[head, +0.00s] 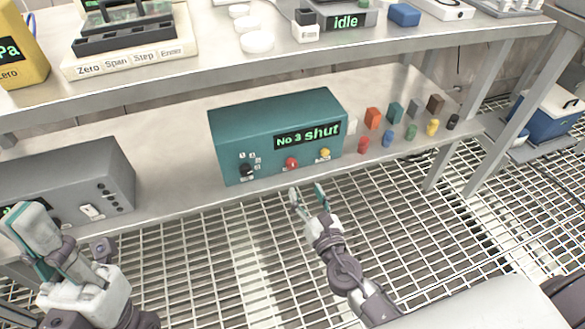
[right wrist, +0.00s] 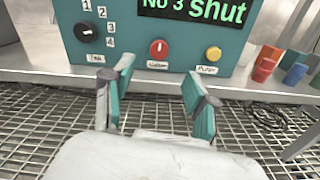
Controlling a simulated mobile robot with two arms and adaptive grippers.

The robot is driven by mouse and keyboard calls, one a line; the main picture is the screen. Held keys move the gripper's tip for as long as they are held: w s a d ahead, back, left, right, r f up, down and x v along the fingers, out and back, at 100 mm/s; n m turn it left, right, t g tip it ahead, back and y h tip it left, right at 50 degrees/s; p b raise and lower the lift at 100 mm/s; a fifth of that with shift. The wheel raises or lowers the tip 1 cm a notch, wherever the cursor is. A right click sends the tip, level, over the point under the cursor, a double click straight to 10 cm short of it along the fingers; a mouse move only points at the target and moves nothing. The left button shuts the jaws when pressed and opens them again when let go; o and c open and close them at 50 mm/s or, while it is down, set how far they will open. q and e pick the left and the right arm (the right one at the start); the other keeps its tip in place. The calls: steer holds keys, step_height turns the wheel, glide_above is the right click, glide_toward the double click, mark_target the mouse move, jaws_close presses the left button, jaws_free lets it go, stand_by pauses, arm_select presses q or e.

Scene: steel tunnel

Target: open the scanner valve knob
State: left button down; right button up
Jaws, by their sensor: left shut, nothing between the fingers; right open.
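The scanner is a teal box (head: 270,125) on the lower shelf. Its display (head: 308,135) reads "No 3 shut". A red knob (head: 291,163) sits in the middle of its front, with a white pointer mark upright in the right wrist view (right wrist: 158,47); its label is too blurred to read surely. A black knob (head: 246,170) with numbers around it is to the left, and a yellow button (head: 324,153) to the right. My right gripper (head: 307,190) is open and empty, in front of and apart from the red knob. My left gripper (head: 38,232) is shut and empty at the lower left.
A grey box (head: 75,180) with a switch stands left of the scanner on the lower shelf. Several small coloured blocks and cylinders (head: 372,118) stand to its right. The upper shelf edge (head: 300,55) overhangs behind. Open grating floor (head: 230,260) lies in front.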

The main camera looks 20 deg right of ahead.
mark_target(293, 166)
steer(key=w, duration=0.9)
steer(key=shift+w+a, duration=0.2)
steer(key=shift+w, duration=0.15)
steer(key=shift+c, duration=0.4)
jaws_close()
